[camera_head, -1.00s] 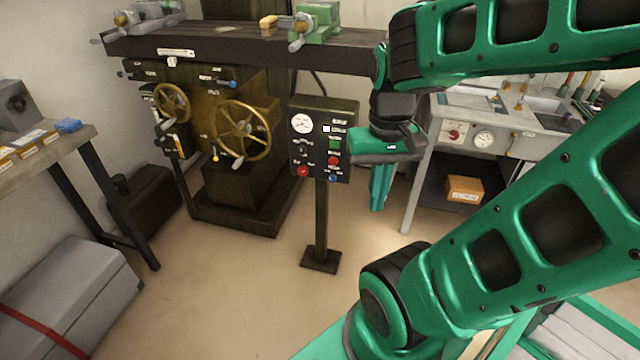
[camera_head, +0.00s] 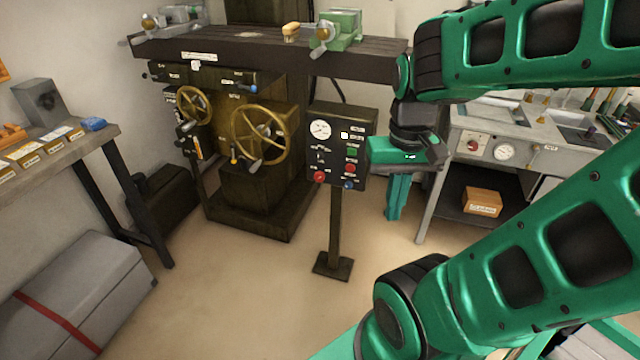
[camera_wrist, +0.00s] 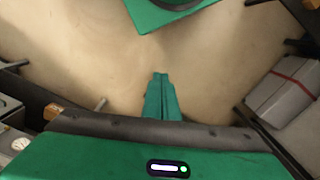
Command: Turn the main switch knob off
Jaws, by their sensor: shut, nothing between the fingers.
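A dark control panel (camera_head: 341,140) stands on a post, with a round gauge, small switches, and green, red and blue controls. A red knob (camera_head: 319,177) is at its lower left. Another red knob (camera_head: 472,145) is on the grey bench front at the right. The labels are too small to read, so I cannot tell which is the main switch knob. My gripper (camera_head: 393,214) points down, shut and empty, right of the panel and apart from it. It also shows in the wrist view (camera_wrist: 160,77) over bare floor. My wrist is close to the panel's right edge.
A machine with brass handwheels (camera_head: 261,134) stands left of the panel under a long dark table (camera_head: 270,58). A grey bench (camera_head: 535,158) is at the right, with a cardboard box (camera_head: 482,201) below. A grey case (camera_head: 85,290) lies at the left. Floor before the panel is clear.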

